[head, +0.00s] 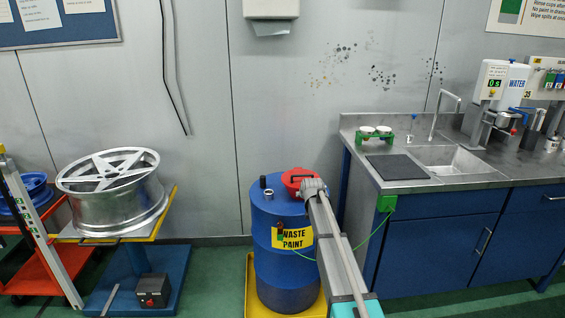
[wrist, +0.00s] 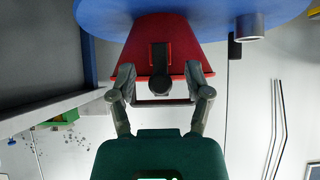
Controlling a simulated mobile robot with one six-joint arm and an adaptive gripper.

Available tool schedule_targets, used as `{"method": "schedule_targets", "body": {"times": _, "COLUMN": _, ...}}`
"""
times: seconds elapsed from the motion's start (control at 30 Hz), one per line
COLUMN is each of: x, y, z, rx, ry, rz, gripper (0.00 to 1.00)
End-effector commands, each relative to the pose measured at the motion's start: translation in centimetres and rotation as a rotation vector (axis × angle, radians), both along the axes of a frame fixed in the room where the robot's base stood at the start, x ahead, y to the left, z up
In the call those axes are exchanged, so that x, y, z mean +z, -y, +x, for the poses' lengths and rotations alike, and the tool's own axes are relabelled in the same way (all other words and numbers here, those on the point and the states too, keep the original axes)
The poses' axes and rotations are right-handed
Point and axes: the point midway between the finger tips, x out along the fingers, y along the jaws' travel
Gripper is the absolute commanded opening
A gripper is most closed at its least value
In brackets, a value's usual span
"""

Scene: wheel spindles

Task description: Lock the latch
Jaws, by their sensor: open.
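A blue waste paint drum (head: 283,268) stands upright in the head view, with a red funnel-like fitting (head: 296,176) on top. In the wrist view, which looks upside down, the red fitting (wrist: 185,42) meets the blue drum top (wrist: 105,12). A black latch-like part (wrist: 160,62) with a rounded end is on the fitting's near face. My gripper (wrist: 159,78) is open, one finger on each side of that part. I cannot tell whether the fingers touch it or whether it is locked. In the head view my gripper (head: 308,187) partly hides the fitting.
A grey cylindrical cap (wrist: 249,27) stands on the drum top; it also shows in the head view (head: 268,194). A sink counter (head: 430,178) is close on the right. A yellow tray (head: 250,290) is under the drum. A wheel (head: 112,190) rests on a stand at left.

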Motion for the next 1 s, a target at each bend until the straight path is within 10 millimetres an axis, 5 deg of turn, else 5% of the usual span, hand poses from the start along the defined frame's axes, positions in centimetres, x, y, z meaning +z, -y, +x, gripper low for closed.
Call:
{"method": "schedule_targets", "body": {"times": 0.27, "x": -2.1, "y": -0.2, "z": -8.9, "rx": 0.001, "ry": -0.159, "rz": 0.001, "gripper": 0.64}}
{"method": "schedule_targets", "body": {"times": 0.7, "x": -6.0, "y": -0.4, "z": -32.0, "rx": 0.002, "ry": -0.595, "rz": 0.001, "gripper": 0.64}}
{"method": "schedule_targets", "body": {"times": 1.0, "x": -6.7, "y": -0.5, "z": -42.6, "rx": 0.000, "ry": -0.799, "rz": 0.000, "gripper": 0.64}}
